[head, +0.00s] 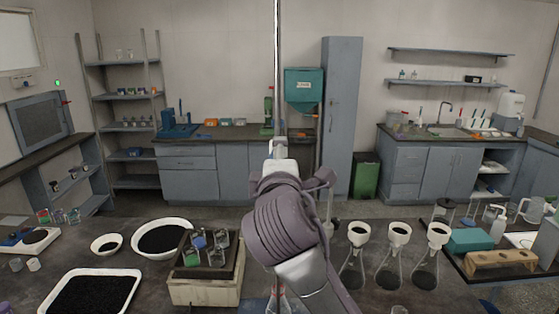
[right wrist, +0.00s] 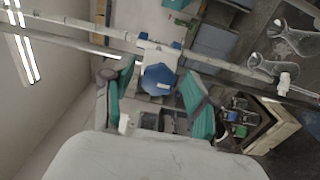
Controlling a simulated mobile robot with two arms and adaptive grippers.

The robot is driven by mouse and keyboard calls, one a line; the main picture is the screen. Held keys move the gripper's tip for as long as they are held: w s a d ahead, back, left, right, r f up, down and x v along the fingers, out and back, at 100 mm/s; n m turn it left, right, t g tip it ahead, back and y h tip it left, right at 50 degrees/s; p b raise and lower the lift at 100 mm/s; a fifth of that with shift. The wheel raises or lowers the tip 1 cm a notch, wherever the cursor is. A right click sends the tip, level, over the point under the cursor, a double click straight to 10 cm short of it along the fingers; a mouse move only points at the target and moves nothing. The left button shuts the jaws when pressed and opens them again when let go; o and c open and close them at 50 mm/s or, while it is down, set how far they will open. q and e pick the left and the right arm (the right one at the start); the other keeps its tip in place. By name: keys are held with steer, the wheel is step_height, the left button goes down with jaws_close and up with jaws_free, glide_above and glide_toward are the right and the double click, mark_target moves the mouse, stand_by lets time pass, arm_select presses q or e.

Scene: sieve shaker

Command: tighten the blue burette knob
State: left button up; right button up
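The blue burette knob (right wrist: 158,78) shows in the right wrist view, on a white stopcock (right wrist: 153,50) along the clear burette tube (right wrist: 215,64). My right gripper (right wrist: 160,88) is open, with one teal fingertip on each side of the knob. Gaps seem to show between the knob and both fingertips; contact is hard to judge. In the head view the burette (head: 277,75) stands upright in the middle. My right arm covers the knob and the fingers there. My left gripper is in neither view.
On the dark bench, a wooden box with vials (head: 205,288) stands left of the arm, beside a white bowl (head: 186,224) and a black-filled tray (head: 92,273). Several flasks with funnels (head: 398,270) stand close on the right. A teal box (head: 470,241) stands further right.

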steer(key=s, duration=1.2)
stand_by(0.3)
